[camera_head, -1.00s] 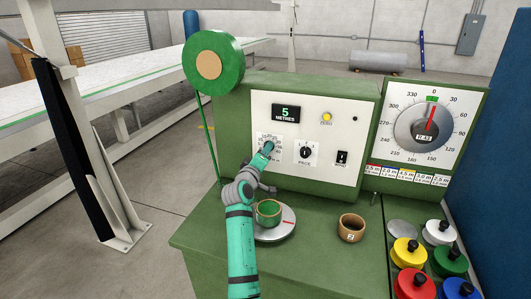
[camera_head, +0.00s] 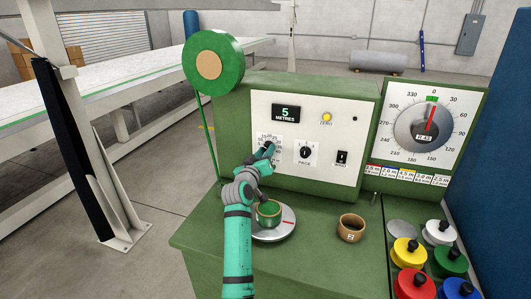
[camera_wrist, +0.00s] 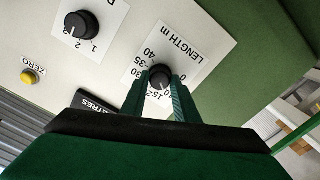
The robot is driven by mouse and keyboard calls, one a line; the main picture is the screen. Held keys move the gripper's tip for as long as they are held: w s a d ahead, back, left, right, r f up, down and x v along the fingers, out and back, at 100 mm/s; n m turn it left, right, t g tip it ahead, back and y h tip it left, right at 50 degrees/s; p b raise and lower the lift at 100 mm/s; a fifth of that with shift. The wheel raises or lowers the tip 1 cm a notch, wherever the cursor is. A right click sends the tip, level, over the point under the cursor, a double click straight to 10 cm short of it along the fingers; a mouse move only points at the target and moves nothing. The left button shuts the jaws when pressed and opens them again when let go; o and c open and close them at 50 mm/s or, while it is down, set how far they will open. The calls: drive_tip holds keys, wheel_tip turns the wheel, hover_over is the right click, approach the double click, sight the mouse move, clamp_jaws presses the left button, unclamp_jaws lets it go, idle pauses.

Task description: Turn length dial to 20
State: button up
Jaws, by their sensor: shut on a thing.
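The length dial (camera_wrist: 159,77) is a black knob on a white plate marked LENGTH m (camera_wrist: 181,52), seen upside down in the wrist view. My gripper (camera_wrist: 161,80) has its two green fingers on either side of the knob, shut on it. In the head view my gripper (camera_head: 266,153) covers the knob, leaving only part of the scale showing. The display (camera_head: 286,113) reads 5 METRES. The knob's pointer is too unclear to read.
The yellow zero button (camera_head: 327,117) is above.

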drive_tip(key=m, duration=1.1)
drive_tip(key=shift+f, duration=0.2)
idle(0.5)
drive_tip(key=o, duration=1.1)
drive_tip(key=shift+c, duration=0.2)
drive_tip(key=shift+r, duration=0.1)
drive_tip(key=v, duration=1)
drive_tip(key=shift+s+a, duration=0.15)
drive_tip(key=shift+s, duration=0.25)
